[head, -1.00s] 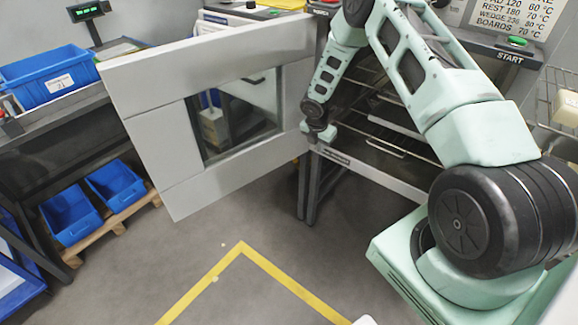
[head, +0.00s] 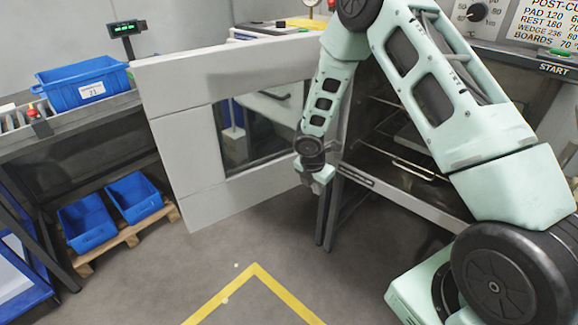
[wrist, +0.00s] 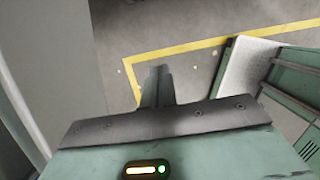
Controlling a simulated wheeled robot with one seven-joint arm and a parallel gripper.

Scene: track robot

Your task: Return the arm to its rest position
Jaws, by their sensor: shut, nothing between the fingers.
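My arm reaches in from the right in the head view, with its lower links hanging in front of the oven. My gripper (head: 321,190) is beside the hinge edge of the open oven door (head: 190,150), pointing down. In the wrist view my gripper (wrist: 158,88) shows its fingers together over the grey floor, with nothing between them. The oven (head: 400,160) stands open behind my arm, and its wire racks show inside. I cannot tell from the head view whether my gripper touches the door.
A blue bin (head: 84,84) sits on the left bench, and two blue bins (head: 134,197) sit on a low pallet (head: 128,236). A yellow floor line (head: 256,268) marks the open floor in front. The oven door stands swung out to the left.

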